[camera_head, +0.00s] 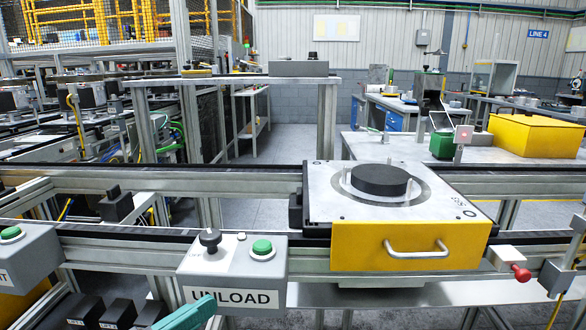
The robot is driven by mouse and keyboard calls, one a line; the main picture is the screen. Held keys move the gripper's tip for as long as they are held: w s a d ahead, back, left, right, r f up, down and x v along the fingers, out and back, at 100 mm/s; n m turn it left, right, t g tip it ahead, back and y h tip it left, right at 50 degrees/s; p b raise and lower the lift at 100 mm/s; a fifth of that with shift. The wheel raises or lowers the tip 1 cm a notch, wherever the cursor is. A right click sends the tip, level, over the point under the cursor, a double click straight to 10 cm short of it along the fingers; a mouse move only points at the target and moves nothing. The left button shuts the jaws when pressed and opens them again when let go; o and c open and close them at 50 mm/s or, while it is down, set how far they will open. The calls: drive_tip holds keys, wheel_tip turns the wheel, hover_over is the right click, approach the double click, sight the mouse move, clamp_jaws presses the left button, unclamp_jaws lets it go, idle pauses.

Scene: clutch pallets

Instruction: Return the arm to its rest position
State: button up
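A teal, wedge-shaped piece at the bottom edge, left of centre, seems to be part of my gripper (190,314). Only this tip shows, below the UNLOAD box and in front of it in the picture. The rest of my arm is out of frame. I cannot see two fingers, so I cannot tell whether they are open or shut, or whether anything is held.
A pallet (325,205) with a yellow front and handle sits on the conveyor (130,238), carrying a black disc (380,180). The UNLOAD box (232,265) has a black knob and green button. A red-knobbed fitting (520,272) is at right.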

drive_tip(key=w+d+f+n+g+y, duration=0.1)
drive_tip(key=w+d+f+n+g, duration=0.1)
drive_tip(key=d+f, duration=0.55)
drive_tip(key=w+d+f+n+g+y, duration=0.1)
drive_tip(key=w+d+f+n+g, duration=0.15)
drive_tip(key=d+f, duration=0.5)
drive_tip(key=s+d+f+n+g+y, duration=0.1)
drive_tip(key=s+d+f+g+y, duration=0.15)
drive_tip(key=d+f, duration=0.5)
drive_tip(key=s+d+f+n+g+y, duration=0.1)
drive_tip(key=s+d+f+g, duration=0.25)
drive_tip(key=d+f, duration=0.45)
drive_tip(key=s+d+f+g+y, duration=0.1)
drive_tip(key=s+d+f+y, duration=0.25)
drive_tip(key=s, duration=0.55)
drive_tip(key=s+d+f+g+y, duration=0.1)
drive_tip(key=s+d+f+y, duration=0.1)
drive_tip(key=s+f, duration=0.5)
wheel_tip(320, 180, up, 20)
drive_tip(key=s+n+p, duration=0.1)
drive_tip(key=p, duration=1.7)
drive_tip(key=shift+s+a+r+p, duration=0.2)
drive_tip(key=shift+s+p, duration=0.1)
drive_tip(key=shift+s, duration=0.1)
